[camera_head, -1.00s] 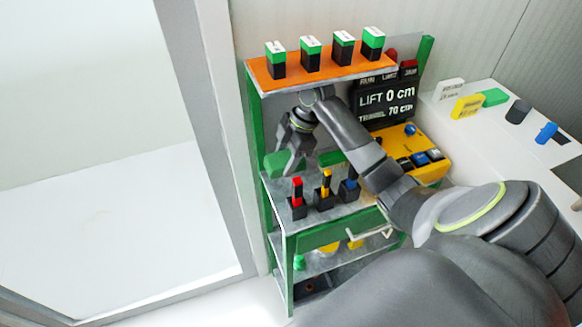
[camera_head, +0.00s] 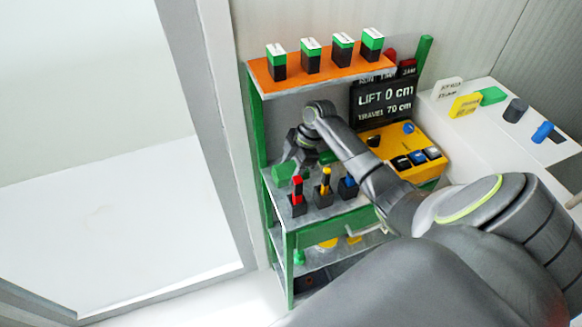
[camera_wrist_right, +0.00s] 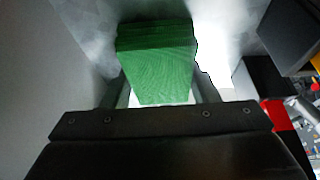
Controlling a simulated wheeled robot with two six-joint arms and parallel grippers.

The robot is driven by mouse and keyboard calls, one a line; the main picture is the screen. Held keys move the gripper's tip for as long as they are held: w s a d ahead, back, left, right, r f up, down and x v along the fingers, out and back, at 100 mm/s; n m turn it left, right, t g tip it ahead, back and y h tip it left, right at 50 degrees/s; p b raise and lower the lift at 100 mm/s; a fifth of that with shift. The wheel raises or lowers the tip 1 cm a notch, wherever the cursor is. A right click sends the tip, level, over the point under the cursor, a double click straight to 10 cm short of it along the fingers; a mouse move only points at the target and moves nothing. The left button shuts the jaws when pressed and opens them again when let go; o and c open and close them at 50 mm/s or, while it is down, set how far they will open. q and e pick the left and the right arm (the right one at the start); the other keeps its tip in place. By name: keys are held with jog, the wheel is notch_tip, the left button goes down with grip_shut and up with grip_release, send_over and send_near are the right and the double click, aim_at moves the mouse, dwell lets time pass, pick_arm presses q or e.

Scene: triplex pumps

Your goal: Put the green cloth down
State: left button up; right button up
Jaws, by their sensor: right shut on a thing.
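The green cloth (camera_wrist_right: 160,70) is a folded block between the two fingers of my right gripper (camera_wrist_right: 160,95) in the right wrist view. In the head view the cloth (camera_head: 283,173) shows at the left end of the cart's middle shelf (camera_head: 325,211), partly hidden by my right gripper (camera_head: 300,165). My right gripper is shut on it, low over the shelf. I cannot tell whether the cloth touches the shelf. My left gripper is not in view.
Red (camera_head: 297,190), yellow (camera_head: 326,181) and blue-topped (camera_head: 347,187) items stand on the shelf's front part. Above is an orange shelf (camera_head: 320,72) with several green-and-black boxes. A yellow control box (camera_head: 402,150) and a display (camera_head: 383,100) stand right.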

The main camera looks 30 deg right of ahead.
jog(key=o, duration=1)
jog(key=shift+f, duration=0.15)
jog(key=shift+c, duration=0.2)
jog(key=b+v, duration=0.1)
jog(key=v, duration=0.6)
jog(key=shift+d+r, duration=0.15)
jog(key=shift+r, duration=0.25)
